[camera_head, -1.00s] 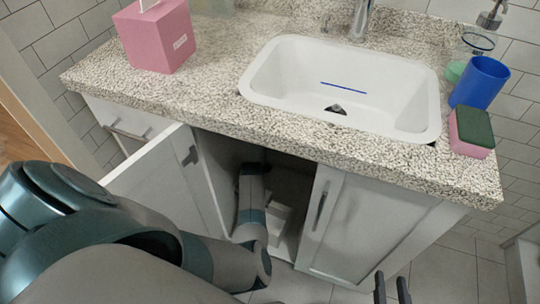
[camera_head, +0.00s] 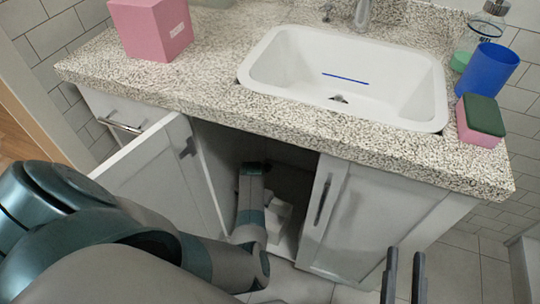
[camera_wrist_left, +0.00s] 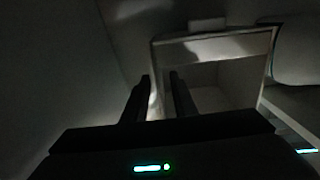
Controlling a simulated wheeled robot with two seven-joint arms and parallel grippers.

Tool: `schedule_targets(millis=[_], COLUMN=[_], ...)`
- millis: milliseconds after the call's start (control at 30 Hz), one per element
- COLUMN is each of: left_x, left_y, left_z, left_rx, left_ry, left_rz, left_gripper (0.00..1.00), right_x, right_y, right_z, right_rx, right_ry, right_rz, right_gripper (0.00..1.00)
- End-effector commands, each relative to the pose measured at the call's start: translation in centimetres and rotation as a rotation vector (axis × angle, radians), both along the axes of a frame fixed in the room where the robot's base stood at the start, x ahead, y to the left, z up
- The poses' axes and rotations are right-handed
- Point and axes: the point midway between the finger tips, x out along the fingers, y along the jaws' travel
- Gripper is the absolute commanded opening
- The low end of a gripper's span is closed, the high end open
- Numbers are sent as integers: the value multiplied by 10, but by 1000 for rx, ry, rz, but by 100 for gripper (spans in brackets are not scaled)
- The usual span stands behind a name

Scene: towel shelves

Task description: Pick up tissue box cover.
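A pink tissue box (camera_head: 152,28) stands upright on the left of the counter. Inside the open, dark cabinet lies a pale, box-like thing (camera_head: 278,213), partly hidden by my left arm; I cannot tell which of the two is the tissue box cover. In the left wrist view a pale, open-fronted box (camera_wrist_left: 217,75) shows ahead. My left gripper (camera_wrist_left: 160,78) has its fingers apart with nothing seen between them, in front of that box and slightly left. In the head view the left fingers are hidden in the cabinet. My right gripper (camera_head: 405,255) is open and empty, low in front of the cabinet.
The left cabinet door (camera_head: 160,180) stands open; the right door (camera_head: 350,215) is shut. The granite counter (camera_head: 225,95) overhangs the opening. On it are a white sink (camera_head: 285,75), a blue cup (camera_head: 487,70), a sponge (camera_head: 482,118) and a soap bottle (camera_head: 488,22).

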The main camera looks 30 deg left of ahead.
Motion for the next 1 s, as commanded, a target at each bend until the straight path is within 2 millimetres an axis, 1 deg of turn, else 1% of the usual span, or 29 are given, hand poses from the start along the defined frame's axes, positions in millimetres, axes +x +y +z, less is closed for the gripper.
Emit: schedule_targets(millis=[333,367,400,433,467,1000], left_x=[0,0,0,0,0,0], left_y=[0,0,0,0,0,1], left_z=[0,0,0,0,0,2], left_rx=[0,0,0,0,0,0], left_ry=[0,0,0,0,0,-1], left_rz=[0,0,0,0,0,0], left_gripper=[25,20,11,4,0,0], right_x=[0,0,0,0,0,1], right_y=[0,0,0,0,0,0], right_z=[0,0,0,0,0,-1], right_rx=[-1,-1,-1,-1,-1,-4], right_ry=[2,2,2,2,2,15], right_rz=[0,0,0,0,0,1], right_gripper=[31,31,31,31,31,31])
